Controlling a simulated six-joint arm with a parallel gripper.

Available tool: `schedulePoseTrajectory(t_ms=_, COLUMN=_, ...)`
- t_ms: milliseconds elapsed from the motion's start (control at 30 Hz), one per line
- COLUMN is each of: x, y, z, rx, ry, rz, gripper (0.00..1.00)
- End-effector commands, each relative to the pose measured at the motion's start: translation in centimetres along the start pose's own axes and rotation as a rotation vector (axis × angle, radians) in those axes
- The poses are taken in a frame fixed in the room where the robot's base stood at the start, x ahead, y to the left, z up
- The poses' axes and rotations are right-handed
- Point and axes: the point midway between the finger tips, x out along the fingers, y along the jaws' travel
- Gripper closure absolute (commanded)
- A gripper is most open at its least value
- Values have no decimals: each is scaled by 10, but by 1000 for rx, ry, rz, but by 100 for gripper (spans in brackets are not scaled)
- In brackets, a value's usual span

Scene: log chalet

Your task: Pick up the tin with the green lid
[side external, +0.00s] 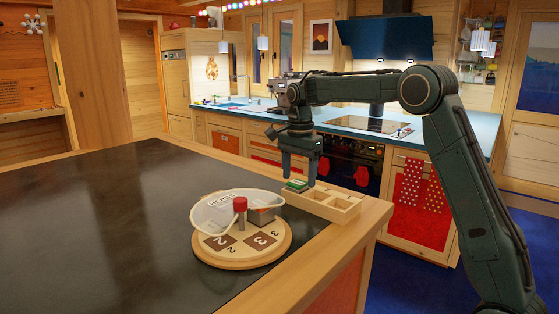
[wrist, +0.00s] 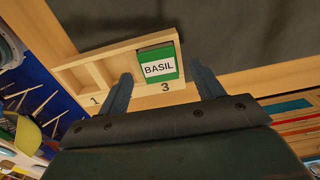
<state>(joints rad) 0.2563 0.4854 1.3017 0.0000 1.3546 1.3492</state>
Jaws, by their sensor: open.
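The tin with the green lid (wrist: 158,64) bears a white label reading BASIL. It stands in the end compartment marked 3 of a wooden tray (wrist: 140,92). In the side view the tin (side external: 297,185) shows as a small green patch in the left end of the tray (side external: 315,208), partly hidden by a finger. My gripper (side external: 300,176) points down over that end. In the wrist view my gripper (wrist: 161,74) is open, with one finger to each side of the tin and gaps between. Whether the fingertips reach below the lid cannot be told.
The tray's other compartments look empty. It sits near the counter's (side external: 90,210) right edge. Left of it stands a round wooden board (side external: 240,260) with numbers, a red-topped post, a grey tin and a pale-rimmed see-through carrier. The dark counter further left is clear.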

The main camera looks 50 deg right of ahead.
Motion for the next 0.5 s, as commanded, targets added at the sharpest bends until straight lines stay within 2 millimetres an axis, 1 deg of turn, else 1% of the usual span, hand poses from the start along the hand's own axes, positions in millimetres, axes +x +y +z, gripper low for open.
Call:
schedulePoseTrajectory(t_ms=33, x=6, y=0, z=0, rx=0, ry=0, rz=2, gripper=34)
schedulePoseTrajectory(t_ms=167, x=13, y=0, z=0, rx=0, ry=0, rz=0, gripper=34)
schedulePoseTrajectory(t_ms=500, x=14, y=0, z=0, rx=0, ry=0, rz=0, gripper=34)
